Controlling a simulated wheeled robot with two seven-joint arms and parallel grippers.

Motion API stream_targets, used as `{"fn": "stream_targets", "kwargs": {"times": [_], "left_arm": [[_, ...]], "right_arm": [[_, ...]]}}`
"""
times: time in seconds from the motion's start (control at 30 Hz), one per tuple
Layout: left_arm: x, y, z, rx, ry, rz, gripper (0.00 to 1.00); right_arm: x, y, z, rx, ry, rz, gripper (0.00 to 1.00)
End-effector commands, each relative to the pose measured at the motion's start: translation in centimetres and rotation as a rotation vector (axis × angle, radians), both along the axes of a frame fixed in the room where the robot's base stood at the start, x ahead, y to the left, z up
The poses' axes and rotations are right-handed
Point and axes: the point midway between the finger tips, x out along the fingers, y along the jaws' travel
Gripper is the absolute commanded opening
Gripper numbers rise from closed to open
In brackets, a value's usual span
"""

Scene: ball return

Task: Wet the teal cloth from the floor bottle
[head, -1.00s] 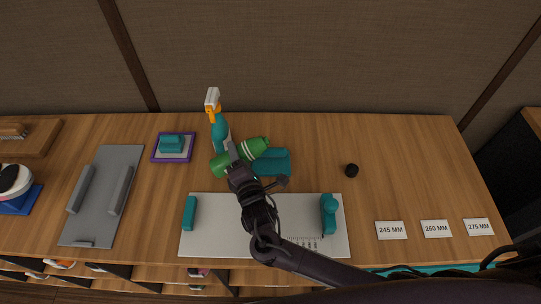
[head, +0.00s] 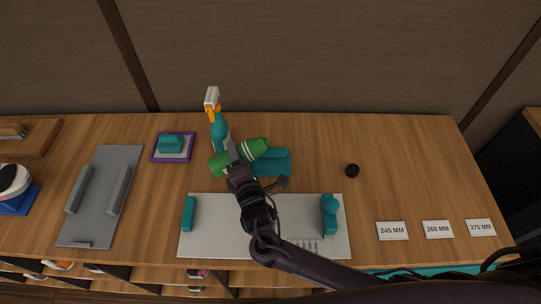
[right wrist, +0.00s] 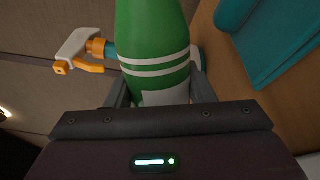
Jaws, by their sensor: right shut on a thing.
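A green bottle with white stripes (head: 254,149) is held by my right gripper (head: 233,160), tilted far over above the table. It also fills the top middle of the right wrist view (right wrist: 153,45), between the two fingers. The bottle's right end lies in the picture over the upper left part of the teal cloth (head: 275,166). The cloth lies folded on the table and also shows at the right wrist view's upper right (right wrist: 280,40). I cannot see any liquid. My left gripper is not in view.
A teal spray bottle with an orange and white head (head: 220,128) stands just behind the green bottle. A pale ruled board (head: 285,225) with teal blocks lies in front. A grey board (head: 103,195) is at left. Number cards (head: 392,231) lie at front right. The right back is clear.

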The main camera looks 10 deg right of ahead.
Motion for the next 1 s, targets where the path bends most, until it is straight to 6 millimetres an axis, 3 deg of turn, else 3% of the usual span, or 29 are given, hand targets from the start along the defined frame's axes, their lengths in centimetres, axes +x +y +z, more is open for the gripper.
{"fn": "stream_targets", "kwargs": {"times": [1.0], "left_arm": [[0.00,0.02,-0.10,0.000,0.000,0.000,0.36]], "right_arm": [[0.02,0.07,0.07,0.061,0.006,0.000,0.18]]}}
